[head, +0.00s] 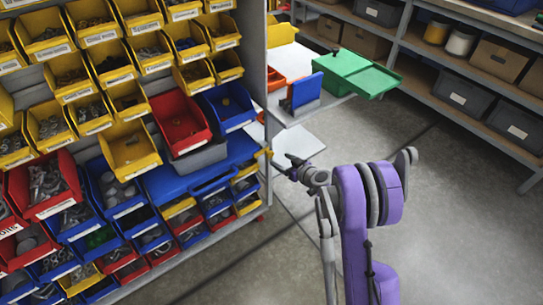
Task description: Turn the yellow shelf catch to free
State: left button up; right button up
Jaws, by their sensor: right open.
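The yellow shelf catch (264,153) is a small yellow piece at the right edge of the bin rack, beside the end of the blue shelf (165,185). Its exact turn is too small to read. My right gripper (287,165) is open and empty, just right of the catch with its fingers toward the rack. A small gap seems to lie between them, but I cannot tell for sure that they do not touch. My left gripper is out of view.
The bin rack (255,60) fills the left with yellow, red and blue bins. Behind my right gripper is a white surface (297,143); farther back are a green box (343,65) and a blue panel (305,90). Grey shelving stands at upper right. The floor (450,210) at right is clear.

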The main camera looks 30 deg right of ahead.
aim_at(271, 155)
jog(key=b+x, duration=0.1)
jog(key=x, duration=0.6)
jog(key=shift+f, duration=0.1)
grip_shut()
